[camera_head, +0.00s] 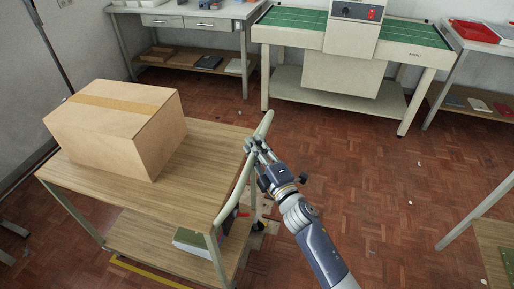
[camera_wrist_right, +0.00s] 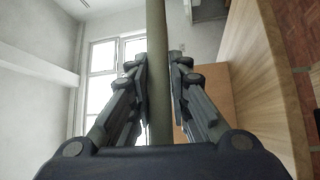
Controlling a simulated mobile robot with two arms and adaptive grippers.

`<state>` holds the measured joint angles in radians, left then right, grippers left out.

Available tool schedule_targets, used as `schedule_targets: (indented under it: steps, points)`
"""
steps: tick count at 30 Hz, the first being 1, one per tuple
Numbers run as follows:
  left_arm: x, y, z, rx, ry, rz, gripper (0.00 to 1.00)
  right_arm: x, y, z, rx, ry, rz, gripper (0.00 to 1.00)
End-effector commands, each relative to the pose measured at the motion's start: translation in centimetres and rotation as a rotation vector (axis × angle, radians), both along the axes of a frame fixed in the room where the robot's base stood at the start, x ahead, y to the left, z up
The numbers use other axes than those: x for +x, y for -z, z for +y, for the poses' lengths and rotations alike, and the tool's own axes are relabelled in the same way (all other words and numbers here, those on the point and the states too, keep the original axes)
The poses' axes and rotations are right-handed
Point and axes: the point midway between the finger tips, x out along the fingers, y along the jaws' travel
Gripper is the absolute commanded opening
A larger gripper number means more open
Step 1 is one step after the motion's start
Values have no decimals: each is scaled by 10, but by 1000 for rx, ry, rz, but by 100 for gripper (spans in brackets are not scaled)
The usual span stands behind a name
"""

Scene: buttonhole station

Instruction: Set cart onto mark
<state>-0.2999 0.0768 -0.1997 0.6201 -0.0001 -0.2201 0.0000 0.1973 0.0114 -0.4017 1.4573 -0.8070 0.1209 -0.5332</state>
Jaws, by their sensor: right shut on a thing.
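The cart (camera_head: 205,196) is a two-shelf wooden trolley with pale metal legs, at the left of the head view. A large cardboard box (camera_head: 140,143) rests on its top shelf. The cart's pale tubular handle (camera_head: 264,126) rises at its right end. My right gripper (camera_head: 255,150) is shut on this handle; in the right wrist view the handle bar (camera_wrist_right: 156,70) runs between the two fingers. A yellow line (camera_head: 148,273) shows on the floor under the cart's front edge; the rest of that marking is hidden by the cart. My left gripper is not in view.
A machine table with a green top (camera_head: 415,33) stands at the back. A grey workbench (camera_head: 200,14) stands at the back left. Another table with a red tray (camera_head: 474,31) is at the far right. The parquet floor (camera_head: 370,165) right of the cart is mostly clear.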

Motion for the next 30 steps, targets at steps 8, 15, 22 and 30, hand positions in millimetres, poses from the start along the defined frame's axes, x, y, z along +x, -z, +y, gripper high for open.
schedule_targets:
  steps: [8, 15, 22, 30]
  points:
    - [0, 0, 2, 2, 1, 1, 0, -1, 0, 2, 1, -4, 0, 38]
    - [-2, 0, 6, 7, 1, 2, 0, -4, 1, -1, 1, -2, -1, 38]
    - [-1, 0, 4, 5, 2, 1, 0, -34, 7, -16, -1, -3, 3, 38]
    - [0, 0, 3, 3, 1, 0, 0, -81, 14, -41, 0, -4, 1, 38]
